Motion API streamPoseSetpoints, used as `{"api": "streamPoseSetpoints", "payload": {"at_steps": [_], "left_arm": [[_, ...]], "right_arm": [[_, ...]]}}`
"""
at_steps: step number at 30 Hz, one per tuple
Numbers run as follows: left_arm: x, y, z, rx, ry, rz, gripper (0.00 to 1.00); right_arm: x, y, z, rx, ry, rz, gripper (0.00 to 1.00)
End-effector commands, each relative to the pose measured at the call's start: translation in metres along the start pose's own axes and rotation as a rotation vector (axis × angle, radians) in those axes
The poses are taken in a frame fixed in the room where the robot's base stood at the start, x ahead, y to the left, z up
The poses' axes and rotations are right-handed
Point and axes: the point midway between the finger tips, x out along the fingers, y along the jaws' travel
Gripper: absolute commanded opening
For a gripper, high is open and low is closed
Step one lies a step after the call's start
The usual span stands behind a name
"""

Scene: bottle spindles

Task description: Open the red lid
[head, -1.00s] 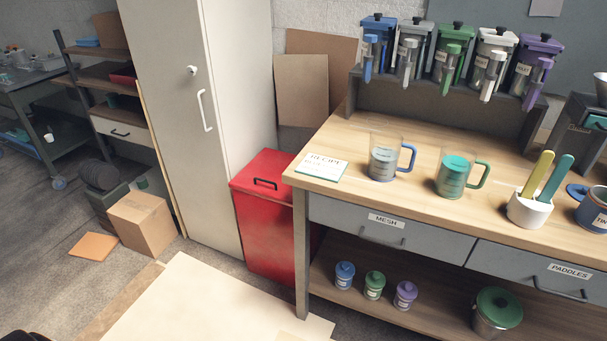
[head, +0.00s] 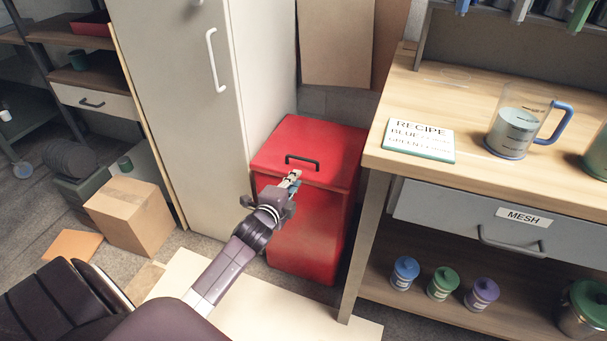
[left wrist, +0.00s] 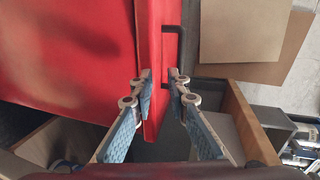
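The red lid (head: 300,136) lies closed on the red bin (head: 310,232), between the cabinet and the workbench. A black handle (head: 303,159) sits on the lid near its front edge. My left gripper (head: 292,180) is at the lid's front edge, just below the handle. In the left wrist view, the fingers (left wrist: 161,80) are apart. The lid's rim (left wrist: 157,45) runs up between them, and the handle (left wrist: 180,58) is just beyond the tips. I cannot tell whether a finger touches the lid. My right gripper is out of view.
The tall cabinet (head: 185,100) stands left of the bin and the workbench (head: 470,155) right of it. Brown boards (head: 336,45) lean on the wall behind. A cardboard box (head: 130,217) and a pale flat board (head: 265,308) are on the floor.

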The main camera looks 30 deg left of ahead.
Motion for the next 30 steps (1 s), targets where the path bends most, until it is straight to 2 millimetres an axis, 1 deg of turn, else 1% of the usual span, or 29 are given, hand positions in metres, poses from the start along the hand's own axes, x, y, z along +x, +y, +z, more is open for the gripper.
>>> {"api": "streamPoseSetpoints", "payload": {"at_steps": [1,3,4,8,15,18,22,30], "left_arm": [[0.001,-0.011,0.0,0.025,0.002,-0.028,0.15],[0.004,-0.022,0.0,0.046,0.001,-0.049,0.15],[0.005,-0.024,0.0,0.052,0.0,-0.052,0.15],[0.021,-0.027,0.001,0.054,-0.001,-0.055,0.15],[0.059,-0.028,0.0,0.052,0.0,-0.054,0.15],[0.07,-0.028,0.001,0.052,0.0,-0.052,0.15],[0.077,-0.028,0.001,0.051,0.0,-0.051,0.15],[0.078,-0.029,0.0,0.051,0.001,-0.051,0.15]], "right_arm": [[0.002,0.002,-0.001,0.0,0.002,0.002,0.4],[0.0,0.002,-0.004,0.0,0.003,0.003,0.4],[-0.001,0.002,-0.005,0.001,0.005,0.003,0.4],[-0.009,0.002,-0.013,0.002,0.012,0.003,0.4],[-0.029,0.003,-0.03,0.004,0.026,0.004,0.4],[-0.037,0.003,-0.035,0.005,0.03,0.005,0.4],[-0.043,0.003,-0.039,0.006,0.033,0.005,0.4],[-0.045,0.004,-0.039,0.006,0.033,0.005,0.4]]}}
